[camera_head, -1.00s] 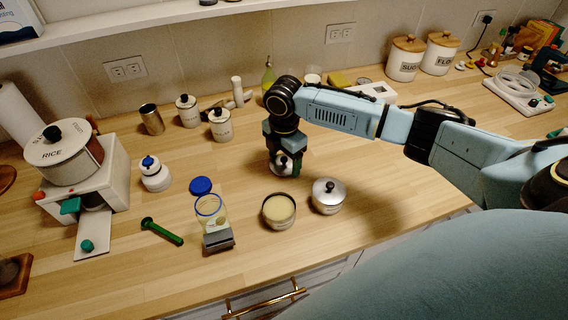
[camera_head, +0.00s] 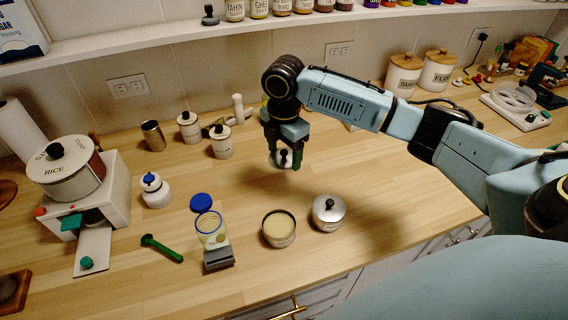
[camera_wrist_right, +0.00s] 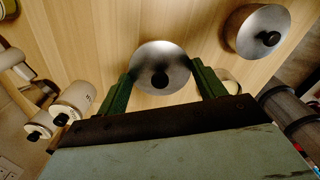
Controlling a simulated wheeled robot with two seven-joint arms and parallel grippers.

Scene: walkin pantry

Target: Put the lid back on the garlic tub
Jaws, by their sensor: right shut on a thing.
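My right gripper (camera_head: 284,158) is shut on a silver lid with a black knob (camera_head: 281,159) and holds it above the counter. In the right wrist view the lid (camera_wrist_right: 148,56) sits between the green fingers (camera_wrist_right: 163,85), its knob toward the camera. An open round tub (camera_head: 279,230) with pale contents stands on the counter, nearer the front than the gripper. It appears to be the garlic tub, but its label is not readable. My left gripper is not in view.
A similar lidded tub (camera_head: 328,213) stands just right of the open one. A clear jar with a blue rim (camera_head: 210,226), a grey block (camera_head: 219,259), a blue lid (camera_head: 201,203) and a green tool (camera_head: 162,249) lie to the left. White canisters (camera_head: 221,142) stand behind.

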